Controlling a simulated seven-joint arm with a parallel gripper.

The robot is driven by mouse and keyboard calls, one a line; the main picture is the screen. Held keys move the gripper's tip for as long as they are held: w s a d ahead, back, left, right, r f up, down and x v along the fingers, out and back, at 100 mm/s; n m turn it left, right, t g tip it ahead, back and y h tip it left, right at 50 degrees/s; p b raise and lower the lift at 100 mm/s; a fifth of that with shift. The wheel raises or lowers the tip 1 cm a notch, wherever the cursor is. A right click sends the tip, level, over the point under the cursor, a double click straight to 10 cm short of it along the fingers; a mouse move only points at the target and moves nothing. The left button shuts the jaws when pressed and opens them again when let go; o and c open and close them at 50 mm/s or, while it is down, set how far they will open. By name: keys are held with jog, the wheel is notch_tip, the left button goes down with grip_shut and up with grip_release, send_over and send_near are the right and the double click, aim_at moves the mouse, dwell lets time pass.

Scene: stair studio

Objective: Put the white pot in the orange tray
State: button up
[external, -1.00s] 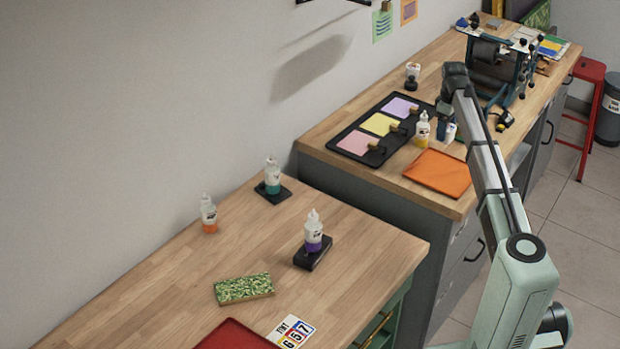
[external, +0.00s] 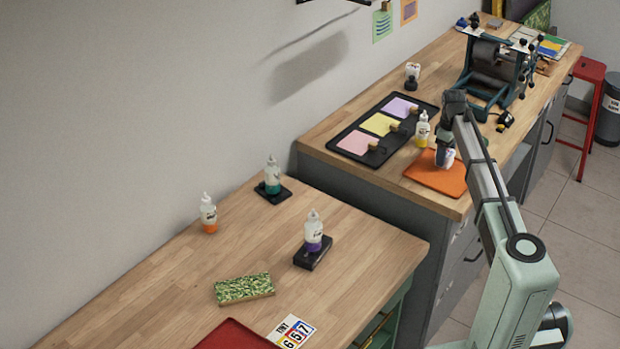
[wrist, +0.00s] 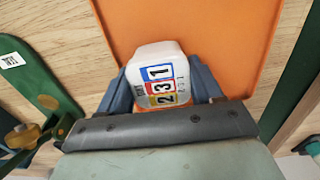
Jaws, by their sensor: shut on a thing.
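The white pot (wrist: 156,58) has a colored number label on its side. My gripper (wrist: 162,88) is shut on it, with a blue-grey finger on each side. In the external view the white pot (external: 449,157) shows small beside my gripper (external: 444,161), partly hidden by it. Both are over the orange tray (external: 421,172), a flat tray on the far bench near its front edge. The orange tray (wrist: 225,40) also fills the area behind the pot in the wrist view. I cannot tell whether the pot touches the tray.
A bottle with a yellow base (external: 422,132) stands just behind the tray. A black tray with colored cards (external: 345,136) lies to the left. A roller press (external: 490,75) stands farther back. The nearer bench holds several bottles and a green patterned block (external: 243,289).

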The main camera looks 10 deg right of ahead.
jog(key=shift+f, duration=0.15)
jog(key=o, duration=1.1)
notch_tip(320, 180, up, 12)
jog(key=shift+r, duration=0.1)
dwell(0.4)
